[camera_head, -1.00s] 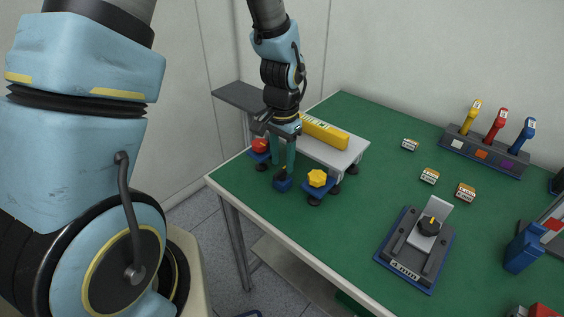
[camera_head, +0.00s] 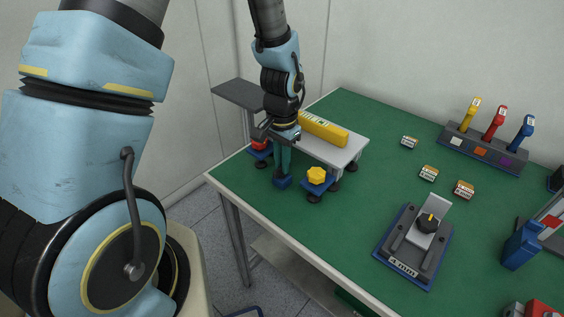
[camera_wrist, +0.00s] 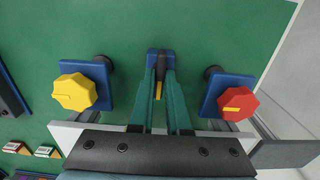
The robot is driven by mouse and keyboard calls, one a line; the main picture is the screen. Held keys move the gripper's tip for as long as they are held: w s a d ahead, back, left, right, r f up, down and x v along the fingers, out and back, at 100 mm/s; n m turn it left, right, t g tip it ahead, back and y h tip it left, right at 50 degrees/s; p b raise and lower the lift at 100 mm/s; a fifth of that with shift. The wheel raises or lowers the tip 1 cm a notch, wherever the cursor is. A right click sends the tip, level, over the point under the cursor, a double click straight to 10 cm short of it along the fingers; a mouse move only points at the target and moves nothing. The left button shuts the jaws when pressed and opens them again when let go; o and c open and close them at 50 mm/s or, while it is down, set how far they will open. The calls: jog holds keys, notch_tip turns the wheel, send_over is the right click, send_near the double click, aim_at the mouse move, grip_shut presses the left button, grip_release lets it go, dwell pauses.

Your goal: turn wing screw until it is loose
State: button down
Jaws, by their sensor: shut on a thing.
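The wing screw (camera_wrist: 159,88) is a dark piece with a yellow stripe, on a small blue mount between two knobs. My gripper (camera_wrist: 159,92) has its teal fingers on both sides of the screw, shut on it. The fingers hide part of the screw. In the head view my gripper (camera_head: 282,172) points down onto the blue mount (camera_head: 281,182) at the table's left part; the screw itself is hard to make out there.
A yellow knob (camera_wrist: 75,92) and a red knob (camera_wrist: 238,105) stand on blue mounts either side. A grey raised plate (camera_head: 345,155) bears a yellow bar (camera_head: 324,129) close behind my gripper. A clamp-like fixture (camera_head: 415,243) stands to the right. Green tabletop between is free.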

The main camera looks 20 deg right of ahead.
jog(key=shift+n, duration=0.3)
dwell(0.4)
jog(key=n, duration=0.3)
jog(key=shift+b, duration=0.35)
jog(key=n, duration=0.4)
jog(key=n+p, duration=0.1)
jog(key=n, duration=0.3)
jog(key=shift+r+n, duration=0.1)
jog(key=shift+n, duration=0.3)
jog(key=shift+n+p, duration=0.55)
jog(key=shift+n, duration=1.15)
jog(key=c, duration=0.9)
grip_release()
